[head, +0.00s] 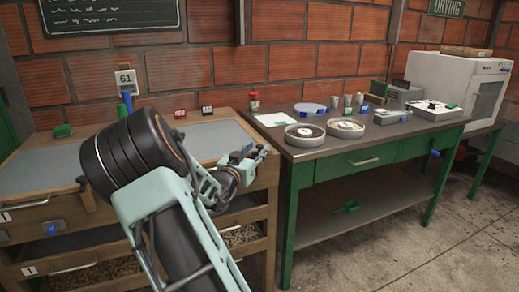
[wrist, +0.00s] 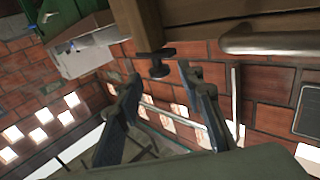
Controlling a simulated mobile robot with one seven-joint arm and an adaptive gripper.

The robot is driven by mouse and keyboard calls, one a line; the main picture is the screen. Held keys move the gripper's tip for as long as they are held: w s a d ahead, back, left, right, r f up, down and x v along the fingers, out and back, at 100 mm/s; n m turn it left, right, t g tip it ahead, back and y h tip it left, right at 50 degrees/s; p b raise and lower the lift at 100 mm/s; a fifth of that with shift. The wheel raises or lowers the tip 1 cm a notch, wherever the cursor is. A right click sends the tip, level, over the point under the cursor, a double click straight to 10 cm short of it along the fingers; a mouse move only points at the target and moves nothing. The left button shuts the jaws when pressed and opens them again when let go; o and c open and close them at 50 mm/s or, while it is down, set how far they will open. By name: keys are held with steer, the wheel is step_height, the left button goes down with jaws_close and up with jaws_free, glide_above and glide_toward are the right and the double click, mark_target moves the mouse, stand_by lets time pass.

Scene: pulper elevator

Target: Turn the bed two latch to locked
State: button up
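My gripper (head: 250,156) is over the right part of the wooden bed unit (head: 271,172) in the head view. In the wrist view my gripper (wrist: 162,82) is open, with its two dark fingers spread apart and nothing between them that I can see. A small black T-shaped latch (wrist: 155,63) sticks out from the wooden edge (wrist: 190,14), just beyond the fingertips. I cannot tell whether the fingers touch it, nor which setting it is in. A similar black latch (head: 82,183) is on the left bed's front. My arm hides much of the unit's middle.
A grey bar handle (wrist: 270,38) is right of the latch in the wrist view. A green-legged table (head: 345,148) with dishes and cups stands right of the beds. Small red (head: 180,114) and black (head: 207,109) cards stand at the beds' back.

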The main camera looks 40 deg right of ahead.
mark_target(258, 147)
steer(key=shift+x, duration=1.65)
jaws_close()
